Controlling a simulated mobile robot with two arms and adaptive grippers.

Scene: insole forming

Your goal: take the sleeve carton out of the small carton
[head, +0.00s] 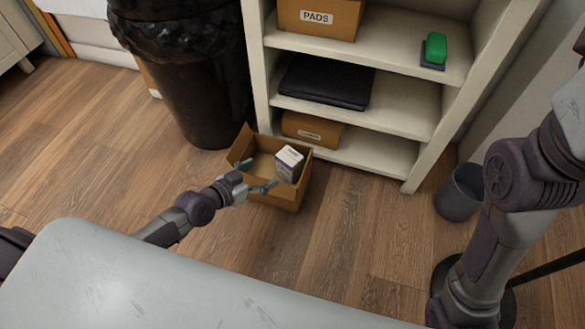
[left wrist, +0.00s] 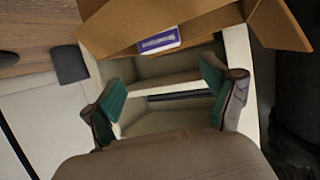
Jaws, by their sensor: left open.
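The small carton (head: 279,196) is an open brown box on the floor in front of the shelf, flaps raised. The sleeve carton (head: 289,162), a white box with purple sides, stands in its right part, its top above the rim. In the left wrist view the small carton (left wrist: 200,28) is at the top, and a white and purple part of the sleeve carton (left wrist: 158,43) shows at its edge. My left gripper (head: 254,176) is open and empty at the small carton, left of the sleeve carton and apart from it. My right gripper is out of view.
A white shelf (head: 420,100) stands behind, with a PADS box (head: 318,18), a black flat case (head: 325,82) and a labelled brown box (head: 312,130). A black bin (head: 205,100) is at left, a grey bin (head: 460,192) at right. The floor left of the carton is clear.

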